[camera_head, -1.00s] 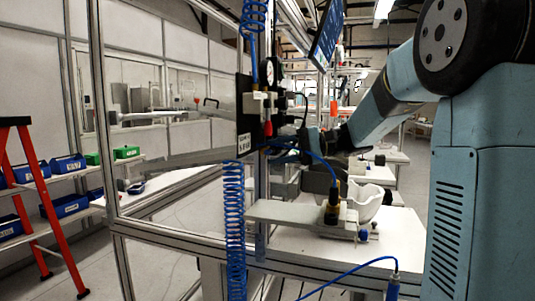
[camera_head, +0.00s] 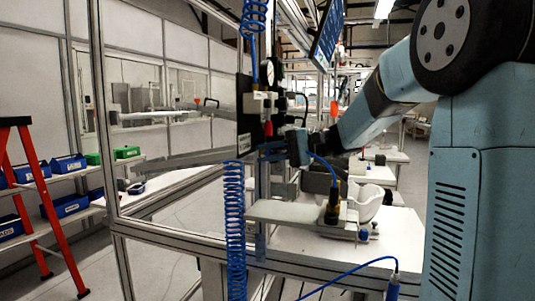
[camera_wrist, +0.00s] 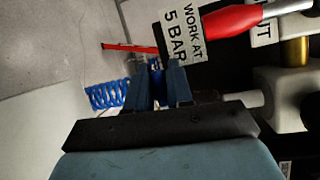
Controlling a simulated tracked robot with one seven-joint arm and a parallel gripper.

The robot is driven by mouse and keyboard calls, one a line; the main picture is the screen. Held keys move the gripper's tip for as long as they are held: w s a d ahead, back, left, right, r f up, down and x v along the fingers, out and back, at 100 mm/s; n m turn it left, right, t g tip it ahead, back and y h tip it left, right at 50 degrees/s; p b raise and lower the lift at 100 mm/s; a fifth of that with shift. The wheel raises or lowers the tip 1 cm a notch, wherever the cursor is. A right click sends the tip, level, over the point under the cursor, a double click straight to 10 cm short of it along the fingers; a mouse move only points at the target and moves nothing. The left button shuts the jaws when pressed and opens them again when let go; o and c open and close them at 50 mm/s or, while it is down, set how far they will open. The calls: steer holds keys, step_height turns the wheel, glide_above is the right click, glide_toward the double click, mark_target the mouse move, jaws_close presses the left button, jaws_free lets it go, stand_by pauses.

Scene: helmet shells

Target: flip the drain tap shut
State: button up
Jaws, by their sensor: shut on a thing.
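In the wrist view, my gripper (camera_wrist: 165,88) is shut on a small dark blue part (camera_wrist: 157,82), which looks like the drain tap's handle. The fingers cover most of it, so its angle is hard to read. In the head view, my gripper (camera_head: 272,151) is at the lower part of the black air panel (camera_head: 244,95), just under a red handle (camera_head: 267,128). The tap itself cannot be made out there. The red handle (camera_wrist: 232,20) also shows in the wrist view, beyond the fingers beside the "WORK AT 5 BAR" label (camera_wrist: 180,32).
A blue coiled hose (camera_head: 234,215) hangs close to the left of my gripper. Below are a bench (camera_head: 290,240) with a pale plate, a black-and-yellow tool (camera_head: 332,205) and a white shell (camera_head: 366,205). A frame post (camera_head: 96,110) stands left.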

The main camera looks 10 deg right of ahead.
jaws_close()
steer(key=shift+f, duration=0.1)
steer(key=shift+f+n+h, duration=0.2)
steer(key=shift+n+h, duration=0.1)
steer(key=shift+n, duration=0.3)
steer(key=o, duration=0.7)
jaws_free()
steer(key=d, duration=0.4)
steer(key=d+r, duration=0.1)
steer(key=d, duration=0.4)
steer(key=d+r, duration=0.1)
steer(key=d, duration=0.3)
steer(key=shift+s+d+r, duration=0.2)
steer(key=shift+s+r, duration=0.05)
steer(key=shift+s, duration=0.15)
